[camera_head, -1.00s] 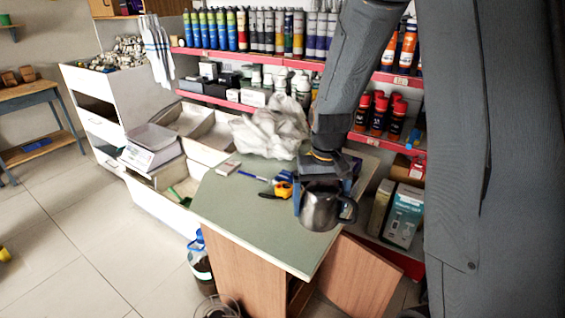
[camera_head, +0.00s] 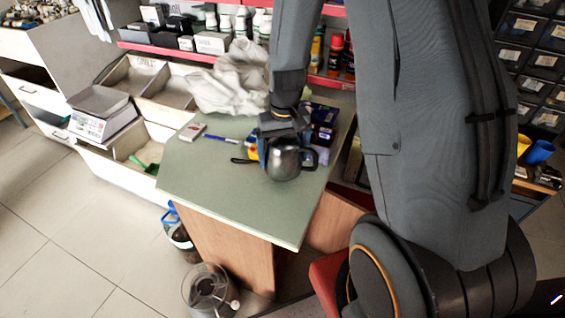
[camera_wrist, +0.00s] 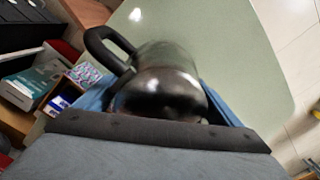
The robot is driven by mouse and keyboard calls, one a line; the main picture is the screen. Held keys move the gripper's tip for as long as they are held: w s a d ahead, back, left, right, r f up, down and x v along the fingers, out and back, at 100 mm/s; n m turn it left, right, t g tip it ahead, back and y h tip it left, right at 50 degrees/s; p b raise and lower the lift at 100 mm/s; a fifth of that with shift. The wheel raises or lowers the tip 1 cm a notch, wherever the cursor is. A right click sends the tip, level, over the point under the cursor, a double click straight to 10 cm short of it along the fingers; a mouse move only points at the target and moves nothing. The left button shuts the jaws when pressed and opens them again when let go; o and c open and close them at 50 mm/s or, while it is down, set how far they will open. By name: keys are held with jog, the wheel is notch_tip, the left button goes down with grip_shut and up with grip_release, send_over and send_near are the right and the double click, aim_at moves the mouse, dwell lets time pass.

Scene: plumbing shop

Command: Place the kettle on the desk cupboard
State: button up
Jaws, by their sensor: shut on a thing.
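The kettle (camera_head: 284,161) is a small dark metal pot with a black handle, seen over the green top of the desk cupboard (camera_head: 215,190). In the wrist view the kettle (camera_wrist: 160,88) fills the middle, its handle toward the upper left, with the pale green desk cupboard top (camera_wrist: 225,35) beyond it. My gripper (camera_head: 283,150) is shut on the kettle, its blue fingers on either side of the body. I cannot tell whether the kettle's base touches the top. The far finger is partly hidden.
A yellow item (camera_head: 252,146), a blue pen (camera_head: 222,139) and a small box (camera_head: 192,132) lie on the top's far part. Dark boxes (camera_head: 322,125) stand behind the kettle. The near part of the top is clear. A clear container (camera_head: 207,290) stands on the floor.

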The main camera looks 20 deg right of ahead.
jog(key=shift+f+p, duration=0.3)
jog(key=shift+f, duration=1.65)
jog(key=shift+f, duration=0.1)
jog(key=o, duration=1.3)
jog(key=shift+c, duration=0.2)
